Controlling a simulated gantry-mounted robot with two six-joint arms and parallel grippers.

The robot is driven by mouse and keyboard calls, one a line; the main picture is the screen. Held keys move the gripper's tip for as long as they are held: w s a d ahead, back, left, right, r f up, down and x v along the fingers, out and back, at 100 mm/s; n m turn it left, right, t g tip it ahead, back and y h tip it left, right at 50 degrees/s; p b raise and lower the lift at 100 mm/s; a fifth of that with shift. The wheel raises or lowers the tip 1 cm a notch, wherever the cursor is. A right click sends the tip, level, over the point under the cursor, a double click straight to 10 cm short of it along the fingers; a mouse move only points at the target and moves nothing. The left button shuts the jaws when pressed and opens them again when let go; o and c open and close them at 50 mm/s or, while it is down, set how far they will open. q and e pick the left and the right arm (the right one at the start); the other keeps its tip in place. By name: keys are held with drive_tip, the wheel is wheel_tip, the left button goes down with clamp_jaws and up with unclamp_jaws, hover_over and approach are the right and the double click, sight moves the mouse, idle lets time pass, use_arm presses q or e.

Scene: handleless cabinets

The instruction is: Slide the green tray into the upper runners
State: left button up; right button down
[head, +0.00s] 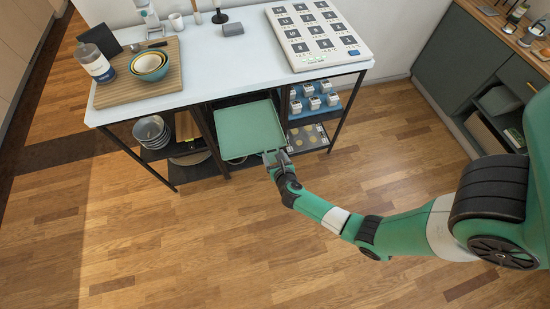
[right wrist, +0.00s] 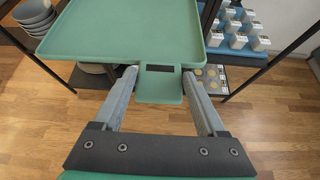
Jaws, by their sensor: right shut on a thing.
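The green tray (head: 249,128) is level at the middle bay (head: 211,117) of the table frame, with much of it sticking out in front. In the right wrist view the tray (right wrist: 122,28) fills the upper middle, its front tab (right wrist: 159,91) toward me. My right gripper (head: 276,157) is at the tray's front right corner in the head view. In the right wrist view its two fingers (right wrist: 160,85) are shut on the sides of the tab. The runners are hidden under the tabletop and tray, so I cannot tell whether the tray's rear edge is in them. My left gripper is out of view.
The white tabletop (head: 200,84) overhangs the bays. The left bay holds bowls (head: 151,132); the right bay holds a blue tray of small boxes (head: 313,103) above a tray of discs (head: 306,136). Dark posts flank the middle bay. The floor in front is clear.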

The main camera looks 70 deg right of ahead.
drive_tip(key=shift+w+d, duration=0.1)
drive_tip(key=shift+w+d, duration=0.8)
drive_tip(key=shift+d, duration=0.2)
drive_tip(key=shift+r+p, duration=0.1)
drive_tip(key=shift+p, duration=0.2)
idle(1.0)
